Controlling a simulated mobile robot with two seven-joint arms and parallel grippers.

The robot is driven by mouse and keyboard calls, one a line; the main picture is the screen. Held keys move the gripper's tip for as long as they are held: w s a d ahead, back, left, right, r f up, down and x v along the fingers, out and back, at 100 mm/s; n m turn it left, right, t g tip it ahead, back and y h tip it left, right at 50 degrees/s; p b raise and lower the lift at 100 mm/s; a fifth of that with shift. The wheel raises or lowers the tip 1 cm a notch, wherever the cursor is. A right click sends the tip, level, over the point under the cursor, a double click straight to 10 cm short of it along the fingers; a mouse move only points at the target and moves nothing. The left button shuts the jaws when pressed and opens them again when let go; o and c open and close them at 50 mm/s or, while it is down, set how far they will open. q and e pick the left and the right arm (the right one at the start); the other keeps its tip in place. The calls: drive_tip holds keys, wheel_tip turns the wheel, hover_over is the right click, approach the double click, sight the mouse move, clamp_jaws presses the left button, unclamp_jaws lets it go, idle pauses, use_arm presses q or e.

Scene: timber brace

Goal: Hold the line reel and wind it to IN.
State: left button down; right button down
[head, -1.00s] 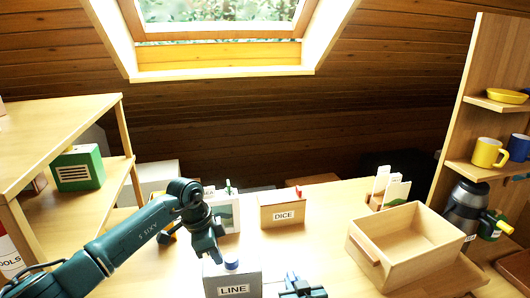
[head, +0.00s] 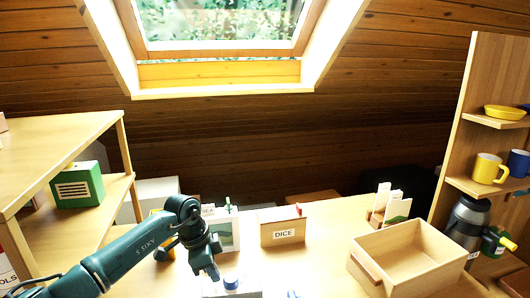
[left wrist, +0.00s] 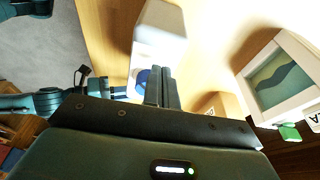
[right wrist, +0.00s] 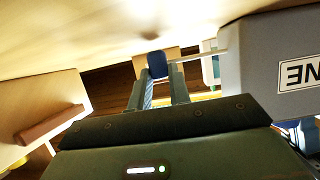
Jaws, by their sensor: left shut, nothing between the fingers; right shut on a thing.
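The line reel (head: 245,293) is a grey box with a blue knob (head: 231,281) on top, at the bottom edge of the head view. Its lettered side shows in the right wrist view (right wrist: 262,62). My left gripper (head: 211,274) is shut and empty, just left of the top knob. In the left wrist view its closed fingers (left wrist: 161,72) point at the box beside the blue knob (left wrist: 142,78); contact is unclear. My right gripper (right wrist: 162,78) is shut on a dark blue crank handle (right wrist: 157,62), joined to the reel by a pale rod.
A DICE box (head: 283,230) and a white framed box (head: 226,234) stand behind the reel. An open wooden crate (head: 410,258) is at the right, with a shelf of mugs (head: 488,169) beyond. A shelf with a green box (head: 77,187) is at the left.

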use_arm(q)
wheel_tip(320, 180, up, 6)
idle(0.5)
